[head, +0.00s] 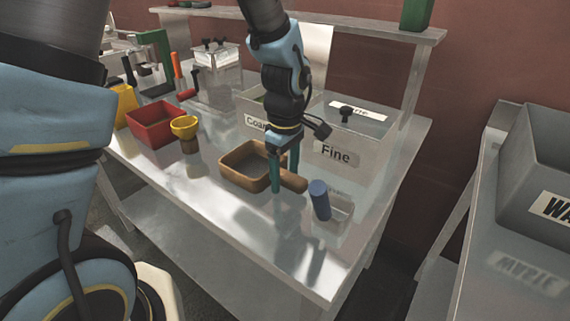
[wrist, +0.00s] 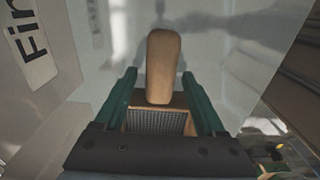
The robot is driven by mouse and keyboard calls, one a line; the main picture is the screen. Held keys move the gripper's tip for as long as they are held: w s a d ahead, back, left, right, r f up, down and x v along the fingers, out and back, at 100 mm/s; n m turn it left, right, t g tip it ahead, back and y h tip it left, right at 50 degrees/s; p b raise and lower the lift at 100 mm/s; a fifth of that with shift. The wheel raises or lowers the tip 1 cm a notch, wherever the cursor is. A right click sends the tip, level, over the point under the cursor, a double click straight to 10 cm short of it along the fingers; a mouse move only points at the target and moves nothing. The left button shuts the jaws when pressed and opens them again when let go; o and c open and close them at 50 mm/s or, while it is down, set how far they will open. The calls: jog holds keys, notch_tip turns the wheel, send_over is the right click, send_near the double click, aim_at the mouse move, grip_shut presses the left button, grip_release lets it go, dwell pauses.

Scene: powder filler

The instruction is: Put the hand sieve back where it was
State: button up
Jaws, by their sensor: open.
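The hand sieve (head: 238,178) is a square wooden frame with a thick wooden handle. It sits on the metal table, in front of the bins labelled "Coarse" and "Fine". In the wrist view its handle (wrist: 163,66) points away and a strip of dark mesh shows below it. My gripper (head: 284,185) is over the sieve at the handle end, pointing down. Its green fingers (wrist: 158,88) are apart, one on each side of the handle, with visible gaps. Part of the sieve frame is hidden behind my fingers and palm.
A blue-handled scoop (head: 320,200) stands close to the right of the sieve handle. The Fine bin (head: 350,152) is behind it. The table's front left is clear.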

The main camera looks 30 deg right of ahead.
notch_tip(320, 180, up, 12)
jog(key=b, duration=0.2)
jog(key=w+a+f+m, duration=0.1)
jog(key=w+a, duration=0.2)
jog(key=a, duration=0.4)
jog(key=w+a+f+m, duration=0.1)
jog(key=w+a+f, duration=0.1)
jog(key=w+a, duration=0.35)
jog(key=s+a+f+m+t, duration=0.1)
jog(key=s+a+f+m, duration=0.1)
jog(key=a, duration=1.6)
jog(key=f+m, duration=0.1)
jog(key=m, duration=0.1)
jog(key=shift+s+f+m+t, duration=0.15)
jog(key=shift+s+m+t, duration=0.15)
